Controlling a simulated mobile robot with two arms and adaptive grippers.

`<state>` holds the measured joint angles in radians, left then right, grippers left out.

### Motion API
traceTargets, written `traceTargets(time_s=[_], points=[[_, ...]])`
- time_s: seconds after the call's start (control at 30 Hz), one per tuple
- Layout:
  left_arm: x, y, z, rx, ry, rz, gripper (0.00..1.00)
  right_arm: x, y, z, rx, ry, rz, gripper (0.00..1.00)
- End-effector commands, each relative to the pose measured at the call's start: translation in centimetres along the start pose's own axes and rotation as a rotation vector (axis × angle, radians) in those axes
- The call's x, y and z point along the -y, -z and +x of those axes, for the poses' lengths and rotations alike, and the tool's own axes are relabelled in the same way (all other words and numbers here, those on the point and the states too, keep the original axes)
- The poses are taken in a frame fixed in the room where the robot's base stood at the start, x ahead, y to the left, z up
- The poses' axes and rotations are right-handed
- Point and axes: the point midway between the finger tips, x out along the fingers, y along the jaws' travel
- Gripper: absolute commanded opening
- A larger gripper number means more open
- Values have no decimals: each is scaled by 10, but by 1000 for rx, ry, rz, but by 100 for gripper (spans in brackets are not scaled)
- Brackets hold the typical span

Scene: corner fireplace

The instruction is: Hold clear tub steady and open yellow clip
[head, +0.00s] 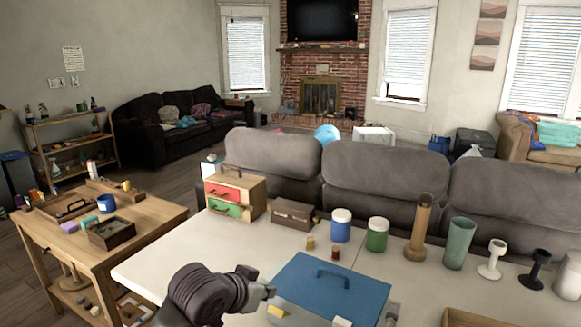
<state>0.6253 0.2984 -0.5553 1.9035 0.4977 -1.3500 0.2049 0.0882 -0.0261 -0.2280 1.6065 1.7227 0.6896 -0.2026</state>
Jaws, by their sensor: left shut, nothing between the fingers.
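The tub (283,312) stands at the front edge of the white table, cut off by the bottom of the picture. Its flat blue lid (345,298) has a blue handle on top. A yellow clip (277,312) shows on its front left, and a pale cream clip (341,321) shows further right. My left gripper (270,289) is shut and empty, just above the lid's left edge near the yellow clip; I cannot tell whether it touches. A small dark grey part (391,312) at the tub's right side looks like the tip of my right gripper; its fingers are mostly hidden.
Behind the tub stand a drawer box (235,195), a brown case (292,214), a blue jar (341,226), a green jar (377,235), a wooden holder (419,230) and a green cup (460,245). A wooden tray (470,317) lies front right. The table's left part is clear.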

Motion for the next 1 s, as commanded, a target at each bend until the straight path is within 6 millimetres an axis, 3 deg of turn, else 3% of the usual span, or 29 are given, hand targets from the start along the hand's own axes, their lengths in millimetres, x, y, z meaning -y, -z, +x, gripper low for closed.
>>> traceTargets(time_s=[0.1,0.27,0.63,0.77,1.0], points=[[0,0,0,0,0,0,0,0,0,0,0,1,0,39],[0,0,0,0,0,0,0,0,0,0,0,1,0,65],[0,0,0,0,0,0,0,0,0,-4,0,0,0,66],[0,0,0,0,0,0,0,-1,-1,-20,1,-2,1,66],[0,0,0,0,0,0,0,-2,0,-72,1,-4,1,66]])
